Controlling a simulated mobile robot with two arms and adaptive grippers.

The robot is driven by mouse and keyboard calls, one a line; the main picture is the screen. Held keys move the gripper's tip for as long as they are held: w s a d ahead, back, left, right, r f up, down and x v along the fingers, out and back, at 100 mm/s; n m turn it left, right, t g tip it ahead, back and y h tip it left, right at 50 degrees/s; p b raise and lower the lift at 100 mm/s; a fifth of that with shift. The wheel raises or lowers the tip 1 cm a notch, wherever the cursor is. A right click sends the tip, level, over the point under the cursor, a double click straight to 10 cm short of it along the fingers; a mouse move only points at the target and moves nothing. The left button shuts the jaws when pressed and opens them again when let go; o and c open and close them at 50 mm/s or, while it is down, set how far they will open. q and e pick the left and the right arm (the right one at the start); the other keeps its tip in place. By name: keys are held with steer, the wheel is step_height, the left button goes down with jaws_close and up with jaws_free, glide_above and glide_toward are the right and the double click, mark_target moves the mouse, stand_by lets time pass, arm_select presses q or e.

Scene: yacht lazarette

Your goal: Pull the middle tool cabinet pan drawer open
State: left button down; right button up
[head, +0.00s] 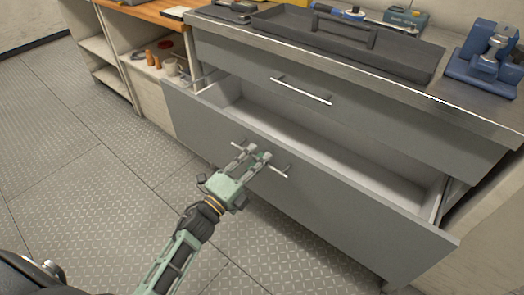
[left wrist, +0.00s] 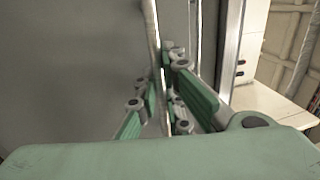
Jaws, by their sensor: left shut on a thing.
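The middle pan drawer (head: 330,200) of the grey tool cabinet stands pulled out, with its pale, empty inside (head: 300,132) showing. Its bar handle (head: 279,170) runs across the drawer front. My left gripper (head: 256,154) is shut on this handle near its middle. In the left wrist view the handle (left wrist: 153,35) runs upright between the green fingers of my left gripper (left wrist: 167,92), in front of the plain grey drawer front (left wrist: 70,70). My right gripper is in neither view.
The top drawer (head: 250,68) above is shut, its handle (head: 300,90) clear. A dark tool tray (head: 400,62) and a blue vise (head: 487,60) sit on the metal worktop. Open shelves (head: 97,48) stand at left. The checker-plate floor (head: 80,180) before the drawer is clear.

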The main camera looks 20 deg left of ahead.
arm_select(q)
steer(key=r+p+v, duration=0.1)
steer(key=v, duration=0.7)
steer(key=shift+s+r, duration=0.2)
steer(key=shift+r, duration=0.05)
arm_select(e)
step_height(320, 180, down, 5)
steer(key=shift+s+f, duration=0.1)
arm_select(q)
steer(key=c, duration=1.8)
jaws_free()
steer(key=shift+c, duration=0.2)
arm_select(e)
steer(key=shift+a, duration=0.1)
arm_select(q)
steer(key=shift+s+a, duration=0.1)
steer(key=v, duration=1.1)
steer(key=shift+s, duration=0.4)
steer(key=shift+a+f, duration=0.1)
